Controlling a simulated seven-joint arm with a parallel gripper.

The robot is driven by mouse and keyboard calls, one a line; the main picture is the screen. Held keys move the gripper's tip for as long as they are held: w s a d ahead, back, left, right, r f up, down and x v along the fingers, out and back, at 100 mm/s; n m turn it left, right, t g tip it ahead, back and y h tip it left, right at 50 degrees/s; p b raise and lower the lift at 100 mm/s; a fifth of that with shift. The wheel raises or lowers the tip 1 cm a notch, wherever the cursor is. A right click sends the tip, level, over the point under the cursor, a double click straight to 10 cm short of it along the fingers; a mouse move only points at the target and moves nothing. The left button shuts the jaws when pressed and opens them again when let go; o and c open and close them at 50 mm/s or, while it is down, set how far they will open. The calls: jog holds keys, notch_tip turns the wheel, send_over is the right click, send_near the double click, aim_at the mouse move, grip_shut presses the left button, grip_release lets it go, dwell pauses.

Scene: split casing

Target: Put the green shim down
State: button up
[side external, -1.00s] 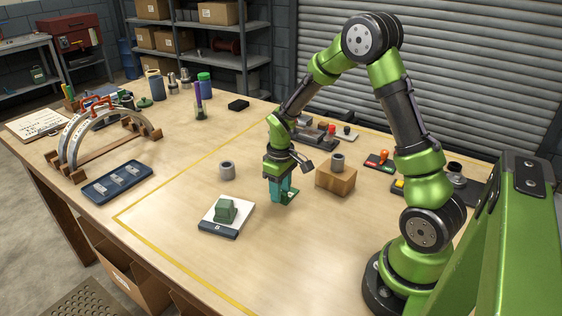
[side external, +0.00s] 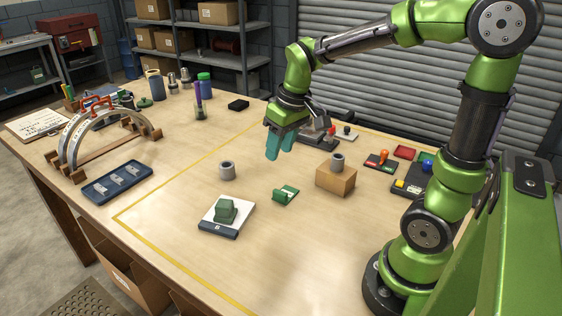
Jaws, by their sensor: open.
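The green shim (side external: 285,195) lies on the bare wooden table, inside the yellow line. It is a small flat green plate with a raised part and a pale patch. My gripper (side external: 279,153) has teal fingers, is open and empty, and hangs above the table, up and behind the shim in the picture. The fingers are clear of the shim, and nothing is between them.
A white and dark block with a green piece on it (side external: 226,217) stands front left of the shim. A grey ring (side external: 227,170) is to the left. A cardboard-coloured block (side external: 336,178) bearing a grey cylinder (side external: 338,160) stands to the right. The table front is clear.

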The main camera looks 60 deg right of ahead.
jog(key=s+a+r+m+t+y, duration=0.1)
jog(key=s+a+r+m+t, duration=0.1)
jog(key=s+a+r+t, duration=0.2)
jog(key=s+a, duration=0.3)
jog(key=s, duration=0.2)
jog(key=shift+s+a+r+m+y, duration=0.2)
jog(key=shift+s+a+m+y, duration=0.1)
jog(key=shift+s+a, duration=0.1)
jog(key=shift+w, duration=0.1)
dwell(0.5)
